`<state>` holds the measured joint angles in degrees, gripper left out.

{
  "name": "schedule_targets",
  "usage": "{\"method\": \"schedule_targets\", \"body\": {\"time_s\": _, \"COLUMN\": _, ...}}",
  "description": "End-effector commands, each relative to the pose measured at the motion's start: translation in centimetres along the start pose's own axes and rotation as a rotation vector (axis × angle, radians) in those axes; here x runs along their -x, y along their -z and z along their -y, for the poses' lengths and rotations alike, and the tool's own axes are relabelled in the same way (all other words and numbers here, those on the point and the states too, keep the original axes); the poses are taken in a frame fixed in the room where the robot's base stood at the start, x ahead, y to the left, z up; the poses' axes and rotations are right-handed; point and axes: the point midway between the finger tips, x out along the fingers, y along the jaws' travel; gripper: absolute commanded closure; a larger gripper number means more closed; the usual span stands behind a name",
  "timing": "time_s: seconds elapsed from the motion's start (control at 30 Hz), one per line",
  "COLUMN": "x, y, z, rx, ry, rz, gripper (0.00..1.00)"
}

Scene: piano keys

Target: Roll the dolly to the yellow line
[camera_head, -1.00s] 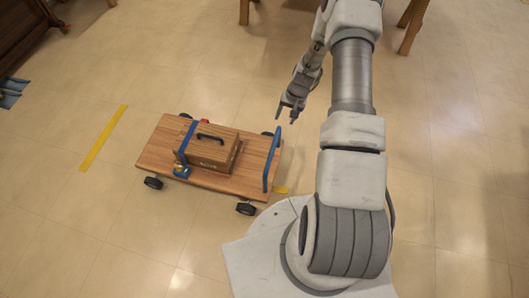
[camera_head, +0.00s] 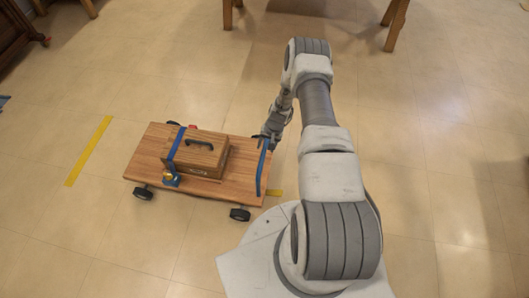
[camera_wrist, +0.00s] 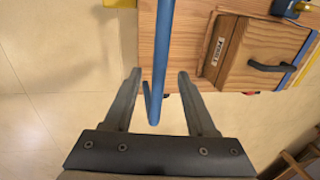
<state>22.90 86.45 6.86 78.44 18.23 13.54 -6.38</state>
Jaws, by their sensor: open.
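The dolly (camera_head: 240,178) is a wooden platform on black wheels with a blue upright handle (camera_head: 262,168) at its right end. The yellow line (camera_head: 88,150) lies on the floor to the left, apart from the dolly. My gripper (camera_head: 270,134) is at the far end of the handle. In the wrist view my gripper (camera_wrist: 158,72) is open, with the blue handle (camera_wrist: 162,60) running between its two fingers. I cannot tell whether either finger touches it. The fingertips are partly hidden in the head view.
A wooden box (camera_head: 200,153) with a black grip rides on the dolly under a blue strap (camera_head: 176,146), near a brass-coloured piece (camera_head: 171,180). A short yellow strip (camera_head: 275,193) shows beside the dolly's right end. Wooden furniture legs (camera_head: 396,25) stand at the back.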

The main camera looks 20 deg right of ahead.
Motion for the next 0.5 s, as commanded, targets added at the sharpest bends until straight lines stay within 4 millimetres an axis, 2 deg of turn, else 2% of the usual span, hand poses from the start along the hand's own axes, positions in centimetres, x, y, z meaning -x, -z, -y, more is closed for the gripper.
{"method": "schedule_targets", "body": {"time_s": 0.03, "x": -1.3, "y": -0.1, "z": -0.1, "rx": 0.001, "ry": 0.0, "rz": 0.001, "gripper": 0.43}}
{"method": "schedule_targets", "body": {"time_s": 0.2, "x": -3.2, "y": 0.0, "z": -0.1, "rx": -0.001, "ry": 0.0, "rz": 0.0, "gripper": 0.43}}
{"method": "schedule_targets", "body": {"time_s": 0.5, "x": -3.9, "y": 0.0, "z": 0.0, "rx": 0.0, "ry": 0.0, "rz": 0.0, "gripper": 0.43}}
